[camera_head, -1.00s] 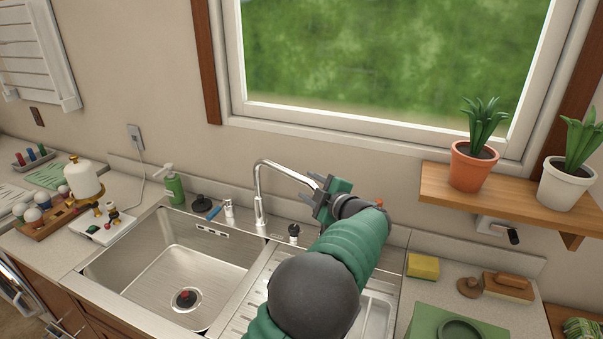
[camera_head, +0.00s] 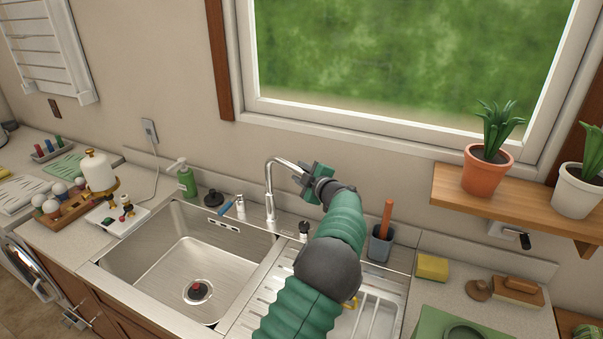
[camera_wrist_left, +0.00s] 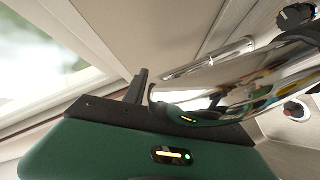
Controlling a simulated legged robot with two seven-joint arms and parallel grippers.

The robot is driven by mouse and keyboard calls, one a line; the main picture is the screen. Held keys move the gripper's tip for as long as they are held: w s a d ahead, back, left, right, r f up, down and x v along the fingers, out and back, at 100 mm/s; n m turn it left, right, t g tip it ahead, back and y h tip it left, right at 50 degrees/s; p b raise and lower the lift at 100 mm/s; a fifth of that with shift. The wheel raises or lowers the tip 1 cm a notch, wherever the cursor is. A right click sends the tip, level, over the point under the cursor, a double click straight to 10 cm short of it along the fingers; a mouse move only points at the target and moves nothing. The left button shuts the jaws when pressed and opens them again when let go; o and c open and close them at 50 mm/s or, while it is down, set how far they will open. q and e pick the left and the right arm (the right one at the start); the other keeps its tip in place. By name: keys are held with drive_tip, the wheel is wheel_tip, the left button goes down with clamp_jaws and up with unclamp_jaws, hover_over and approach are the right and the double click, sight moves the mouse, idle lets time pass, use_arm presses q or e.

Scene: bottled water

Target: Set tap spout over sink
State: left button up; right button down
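The chrome tap (camera_head: 269,192) stands on the rear ledge behind the sink. Its arched spout points right, off to the side of the sink basin (camera_head: 195,275). My left gripper (camera_head: 304,181) is at the free end of the spout and hides its tip. In the left wrist view the shiny spout (camera_wrist_left: 235,85) crosses close in front of the gripper, beside one dark finger (camera_wrist_left: 137,88). The other finger is not clear there, so I cannot tell whether the gripper is closed on the spout. My right gripper is not in view.
A soap bottle (camera_head: 186,178) and a small white dispenser (camera_head: 240,206) stand left of the tap. A grey holder (camera_head: 380,243) with an orange handle stands right of my arm. A shelf (camera_head: 450,190) with potted plants juts out at right.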

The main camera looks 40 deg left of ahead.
use_arm(q)
clamp_jaws()
drive_tip(key=shift+d, duration=0.1)
idle(1.0)
